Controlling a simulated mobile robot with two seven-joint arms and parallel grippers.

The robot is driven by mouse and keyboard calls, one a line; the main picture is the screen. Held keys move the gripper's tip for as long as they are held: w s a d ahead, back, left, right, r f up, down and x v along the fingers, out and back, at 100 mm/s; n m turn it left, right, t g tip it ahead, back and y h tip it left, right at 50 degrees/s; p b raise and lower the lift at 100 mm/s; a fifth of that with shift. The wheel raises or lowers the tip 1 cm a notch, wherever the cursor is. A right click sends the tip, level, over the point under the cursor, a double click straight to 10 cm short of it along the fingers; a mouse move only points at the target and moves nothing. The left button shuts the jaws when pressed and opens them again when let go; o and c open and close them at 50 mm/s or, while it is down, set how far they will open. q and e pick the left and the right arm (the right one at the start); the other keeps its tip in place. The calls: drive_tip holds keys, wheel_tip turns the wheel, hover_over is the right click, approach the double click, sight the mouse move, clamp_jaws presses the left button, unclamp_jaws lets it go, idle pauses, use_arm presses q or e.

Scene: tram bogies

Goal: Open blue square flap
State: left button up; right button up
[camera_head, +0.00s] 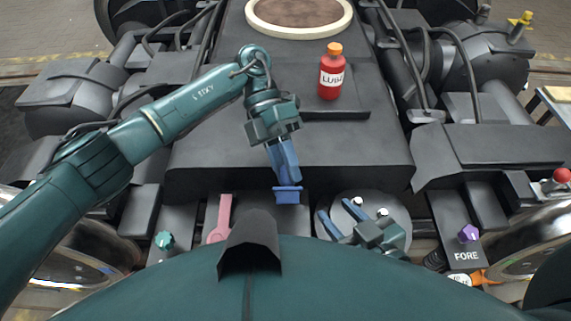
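A small blue square flap (288,195) sits at the front edge of the dark bogie frame, near the middle of the head view. My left gripper (286,179) reaches down from above, its blue fingers close together at the flap's upper edge. They overlap the flap in the picture; I cannot tell whether they grip it or only touch it. My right gripper (336,219) is low, right of the flap, with its two blue fingers spread apart and nothing visible between them. It is in front of a grey round plate (370,208) with white bolts.
A red lube bottle (331,73) stands on the dark deck behind. A pink lever (220,217) lies left of the flap. A teal knob (164,240) is at left, a purple knob (468,233) at right by a FORE label (466,256). My body fills the bottom foreground.

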use_arm(q)
drive_tip(key=o, duration=0.5)
drive_tip(key=v, duration=0.7)
drive_tip(key=shift+w+r, duration=0.2)
